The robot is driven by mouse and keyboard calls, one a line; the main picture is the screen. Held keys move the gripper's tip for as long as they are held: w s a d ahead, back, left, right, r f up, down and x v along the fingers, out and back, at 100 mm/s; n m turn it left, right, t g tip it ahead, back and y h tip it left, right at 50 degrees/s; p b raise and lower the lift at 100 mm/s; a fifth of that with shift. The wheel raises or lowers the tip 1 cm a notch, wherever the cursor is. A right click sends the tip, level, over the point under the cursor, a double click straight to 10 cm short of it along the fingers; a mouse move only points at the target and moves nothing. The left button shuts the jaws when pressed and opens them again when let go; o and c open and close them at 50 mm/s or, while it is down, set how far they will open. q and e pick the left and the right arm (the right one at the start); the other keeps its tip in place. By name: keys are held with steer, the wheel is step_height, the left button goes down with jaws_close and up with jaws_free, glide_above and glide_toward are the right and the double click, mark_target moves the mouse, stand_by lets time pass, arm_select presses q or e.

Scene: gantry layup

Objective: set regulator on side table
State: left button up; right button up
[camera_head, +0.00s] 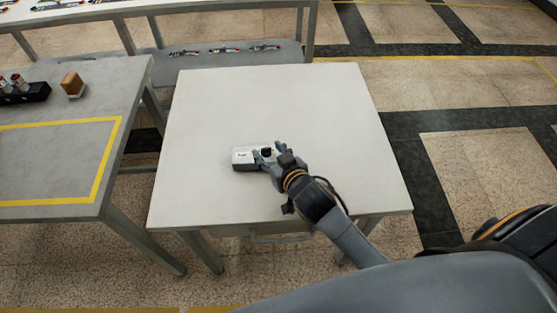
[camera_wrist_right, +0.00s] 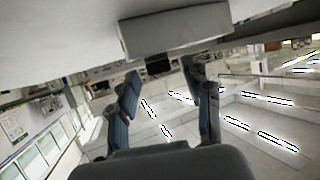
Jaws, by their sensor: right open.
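The regulator (camera_head: 242,158) is a small silver-white box with a dark label and a black round part. It rests near the middle of the pale side table (camera_head: 250,100). My right gripper (camera_head: 266,154) is at its right end, low over the tabletop. In the right wrist view, the regulator (camera_wrist_right: 175,32) is a grey block seen upside down against the table. The open fingers of my right gripper (camera_wrist_right: 162,74) point at it, with a black part between their tips. Contact is hard to judge. My left gripper is not in view.
A grey workbench (camera_head: 60,155) with a yellow taped outline stands close on the left. It holds a black block (camera_head: 25,92) with fittings and a brown block (camera_head: 73,84). A rack with small tools is behind. Most of the side table is clear.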

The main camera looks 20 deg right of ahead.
steer(key=v, duration=1.1)
steer(key=shift+s, duration=0.3)
